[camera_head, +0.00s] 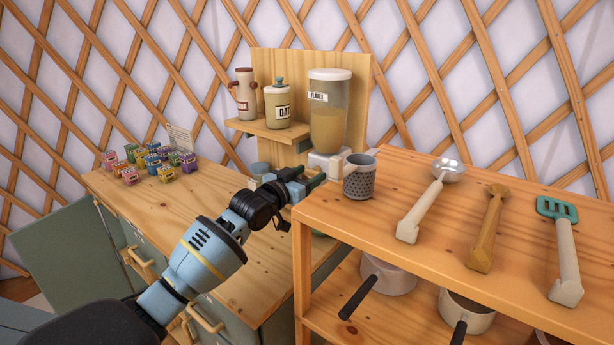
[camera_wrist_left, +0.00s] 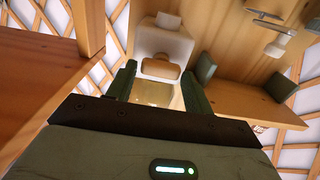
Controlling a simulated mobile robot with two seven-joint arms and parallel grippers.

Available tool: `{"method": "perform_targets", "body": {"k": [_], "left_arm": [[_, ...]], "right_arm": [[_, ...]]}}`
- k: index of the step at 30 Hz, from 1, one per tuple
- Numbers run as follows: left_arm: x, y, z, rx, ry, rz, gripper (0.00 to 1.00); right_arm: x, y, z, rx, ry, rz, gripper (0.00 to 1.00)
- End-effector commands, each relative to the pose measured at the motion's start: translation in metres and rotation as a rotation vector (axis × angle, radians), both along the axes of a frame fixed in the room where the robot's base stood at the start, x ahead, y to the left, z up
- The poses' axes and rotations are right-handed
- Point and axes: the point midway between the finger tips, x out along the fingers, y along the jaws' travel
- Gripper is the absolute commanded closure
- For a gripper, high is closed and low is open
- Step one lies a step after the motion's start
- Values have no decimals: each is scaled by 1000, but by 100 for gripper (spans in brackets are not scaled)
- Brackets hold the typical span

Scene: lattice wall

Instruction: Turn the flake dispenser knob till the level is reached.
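The flake dispenser (camera_head: 328,110) stands against the wooden back panel in the head view. It has a clear labelled container, a white lid and tan flakes inside. Its white base (camera_head: 325,160) is partly hidden by my left gripper (camera_head: 308,182), which is at the front of it. In the left wrist view, the tan knob (camera_wrist_left: 161,69) projects from the white base (camera_wrist_left: 165,42). The green fingers of my left gripper (camera_wrist_left: 158,78) are apart, with the knob between or just beyond their tips. I cannot tell whether they touch it. My right gripper is out of view.
Two jars (camera_head: 280,106) stand on a small shelf (camera_head: 262,130) left of the dispenser. Small colourful boxes (camera_head: 152,162) sit on the counter's far left.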

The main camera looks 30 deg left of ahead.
Motion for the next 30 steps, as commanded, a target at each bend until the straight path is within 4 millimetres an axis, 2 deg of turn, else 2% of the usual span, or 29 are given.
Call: {"method": "perform_targets", "body": {"k": [1, 6, 7, 17, 30], "left_arm": [[0, 0, 0, 0, 0, 0, 55], [0, 0, 0, 0, 0, 0, 78], [0, 0, 0, 0, 0, 0, 79], [0, 0, 1, 56, -4, 0, 79], [0, -1, 2, 396, -32, 1, 79]], "right_arm": [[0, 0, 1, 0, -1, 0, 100], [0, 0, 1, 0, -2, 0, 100], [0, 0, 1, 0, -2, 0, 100], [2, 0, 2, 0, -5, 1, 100], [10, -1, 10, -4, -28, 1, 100]]}}
